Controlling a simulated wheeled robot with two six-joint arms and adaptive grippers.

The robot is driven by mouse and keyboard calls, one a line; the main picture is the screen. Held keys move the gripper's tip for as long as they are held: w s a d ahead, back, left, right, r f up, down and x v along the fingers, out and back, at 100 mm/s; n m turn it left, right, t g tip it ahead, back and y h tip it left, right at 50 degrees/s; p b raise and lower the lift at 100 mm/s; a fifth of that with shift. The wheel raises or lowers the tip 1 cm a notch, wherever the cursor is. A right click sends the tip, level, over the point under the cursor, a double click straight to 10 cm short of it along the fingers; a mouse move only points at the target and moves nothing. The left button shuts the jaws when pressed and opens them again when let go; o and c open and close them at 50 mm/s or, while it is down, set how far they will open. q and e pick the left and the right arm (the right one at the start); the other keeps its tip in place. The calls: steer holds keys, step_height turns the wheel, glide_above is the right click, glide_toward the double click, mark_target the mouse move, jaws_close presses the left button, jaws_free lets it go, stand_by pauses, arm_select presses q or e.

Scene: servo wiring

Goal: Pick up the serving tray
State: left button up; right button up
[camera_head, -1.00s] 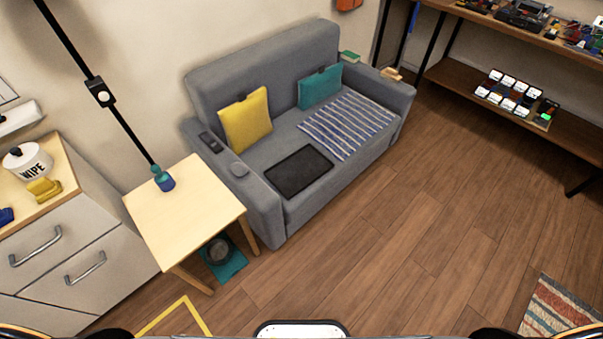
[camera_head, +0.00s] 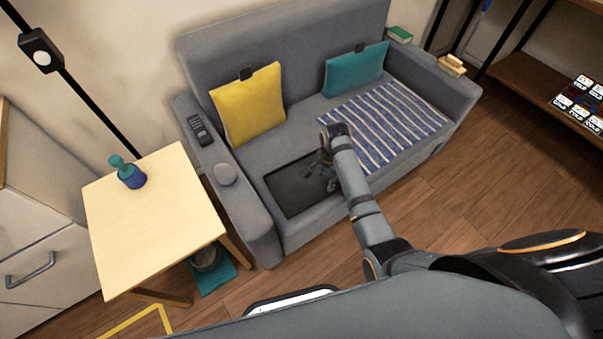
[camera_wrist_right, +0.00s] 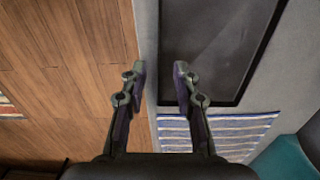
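The serving tray (camera_head: 289,193) is a flat, dark rectangle with a thin rim. It lies on the grey sofa seat near the front edge, beside the striped blanket. It also shows in the right wrist view (camera_wrist_right: 208,55), at the upper right. My right gripper (camera_head: 326,172) is over the tray's right end in the head view and hides part of it. In the right wrist view my right gripper (camera_wrist_right: 160,72) is open and empty, with its fingers on both sides of the sofa's front edge, beside the tray's rim. My left gripper is not in view.
The grey sofa (camera_head: 235,190) holds a yellow cushion (camera_head: 250,105), a teal cushion (camera_head: 357,70) and a striped blanket (camera_head: 385,120). A small wooden table (camera_head: 155,220) with a blue-green object (camera_head: 131,175) stands at the left. The wood floor at right is clear.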

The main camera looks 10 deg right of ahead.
steer(key=b, duration=0.2)
glide_above(324, 197)
step_height(324, 197, down, 5)
steer(key=shift+s+d+r, duration=0.1)
steer(key=shift+d, duration=0.05)
steer(key=shift+f+b, duration=0.8)
steer(key=shift+f, duration=1.95)
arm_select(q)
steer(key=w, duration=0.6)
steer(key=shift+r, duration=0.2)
arm_select(e)
jaws_close()
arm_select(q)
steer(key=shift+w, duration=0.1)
arm_select(e)
steer(key=shift+r, duration=0.1)
